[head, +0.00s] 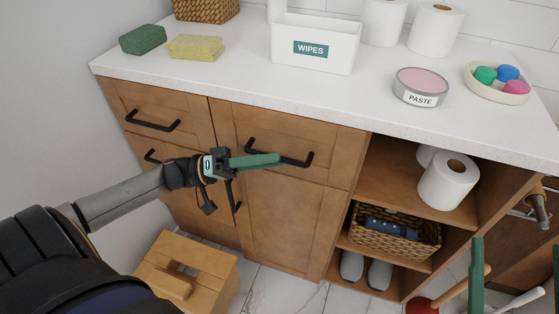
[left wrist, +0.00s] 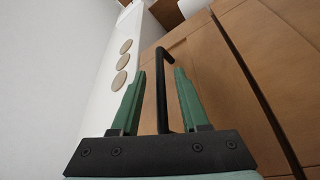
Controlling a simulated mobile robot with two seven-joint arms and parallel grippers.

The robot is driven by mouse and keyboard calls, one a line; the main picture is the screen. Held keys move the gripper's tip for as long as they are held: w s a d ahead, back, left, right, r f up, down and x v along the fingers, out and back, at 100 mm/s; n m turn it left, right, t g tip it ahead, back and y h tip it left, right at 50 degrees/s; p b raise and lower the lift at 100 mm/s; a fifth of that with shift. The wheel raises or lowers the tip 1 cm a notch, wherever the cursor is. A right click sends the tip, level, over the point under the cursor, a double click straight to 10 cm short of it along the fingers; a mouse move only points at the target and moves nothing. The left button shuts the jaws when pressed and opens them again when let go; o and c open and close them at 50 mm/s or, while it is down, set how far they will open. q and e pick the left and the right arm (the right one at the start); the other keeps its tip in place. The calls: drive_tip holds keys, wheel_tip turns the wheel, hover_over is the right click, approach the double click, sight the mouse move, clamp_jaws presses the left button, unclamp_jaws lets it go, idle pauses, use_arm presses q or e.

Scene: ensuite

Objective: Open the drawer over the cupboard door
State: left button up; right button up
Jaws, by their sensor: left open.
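The drawer (head: 330,143) over the cupboard door (head: 290,220) has a brown wooden front and appears shut, flush with the cabinet. Its black bar handle (head: 292,160) runs across it and is partly hidden by my left gripper (head: 279,158). In the left wrist view the black handle (left wrist: 163,95) shows between the two green fingers of my left gripper (left wrist: 160,72), which are apart. I cannot tell whether either finger touches it. My right gripper (head: 516,244) shows at the lower right, its green fingers wide apart, away from the drawer.
A white counter (head: 240,85) above holds a wipes box (head: 315,45), a paste tin (head: 421,86) and sponges. Another drawer (head: 120,97) is on the left. A wooden stool (head: 215,265) stands on the floor below. Open shelves with a basket (head: 395,238) are on the right.

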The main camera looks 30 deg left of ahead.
use_arm(q)
drive_tip(key=shift+x, duration=1.2)
use_arm(e)
drive_tip(key=shift+s+a+r+n+t+y, duration=0.1)
drive_tip(key=shift+s+r+n+t+y, duration=0.2)
drive_tip(key=shift+r, duration=0.25)
drive_tip(key=shift+s+a+r+n+t+y, duration=0.1)
drive_tip(key=shift+s+r+n+y, duration=0.15)
drive_tip(key=shift+r+y, duration=0.25)
use_arm(q)
clamp_jaws()
use_arm(e)
drive_tip(key=shift+d, duration=0.1)
